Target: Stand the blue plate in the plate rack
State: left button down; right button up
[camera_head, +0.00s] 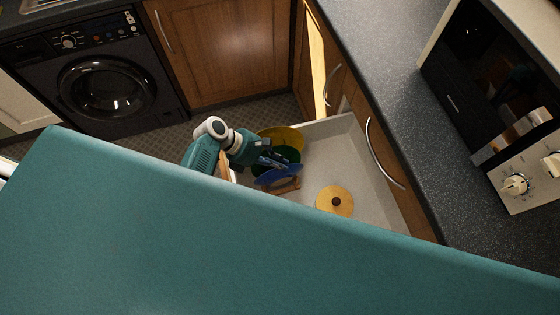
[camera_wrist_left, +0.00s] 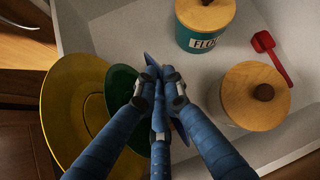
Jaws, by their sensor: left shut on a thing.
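My left gripper (camera_head: 270,160) is shut on the blue plate (camera_head: 278,176), gripping it by its edge inside the open drawer. In the left wrist view the fingers of the gripper (camera_wrist_left: 160,84) close on the blue plate (camera_wrist_left: 181,132), seen nearly edge-on. The wooden plate rack (camera_head: 288,186) shows only partly, beneath and beside the blue plate. I cannot tell whether the plate touches the rack's base. A green plate (camera_wrist_left: 119,84) and a yellow plate (camera_wrist_left: 68,100) stand just left of the blue one. My right gripper is not in view.
The drawer (camera_head: 345,140) is pale inside. It holds a canister with a wooden lid (camera_head: 335,200), a teal flour canister (camera_wrist_left: 204,42) and a red scoop (camera_wrist_left: 266,45). A dark counter (camera_head: 385,60) with a microwave (camera_head: 500,95) lies right.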

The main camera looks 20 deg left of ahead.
pick_arm(q)
jog(key=shift+s, duration=0.1)
jog(key=c, duration=1.8)
grip_release()
jog(key=v, duration=1.2)
jog(key=shift+f, duration=0.1)
